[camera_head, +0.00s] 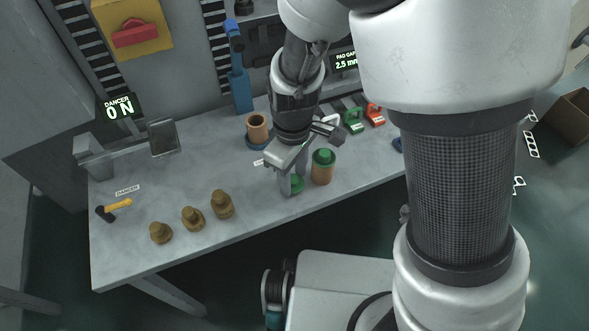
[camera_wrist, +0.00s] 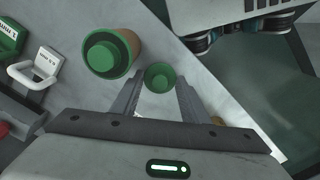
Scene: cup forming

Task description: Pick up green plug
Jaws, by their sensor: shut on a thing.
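A green plug (camera_wrist: 160,77) sits between the two fingers of my gripper (camera_wrist: 160,85) in the wrist view. My gripper is shut on it. In the head view my gripper (camera_head: 291,188) points down at the front half of the table, with the green plug (camera_head: 296,184) low between its fingers. Whether the plug touches the table cannot be told. Just to its right stands an orange-brown cup (camera_head: 322,174) with a green top in it; the cup also shows in the wrist view (camera_wrist: 131,42), apart from my fingers.
Several brass stepped pieces (camera_head: 222,204) stand along the table's (camera_head: 150,245) front left. A hammer (camera_head: 115,209) lies at the far left. A second cup (camera_head: 257,127) stands on a blue base behind my gripper. Green and red padlock-like items (camera_head: 373,115) lie at the back right.

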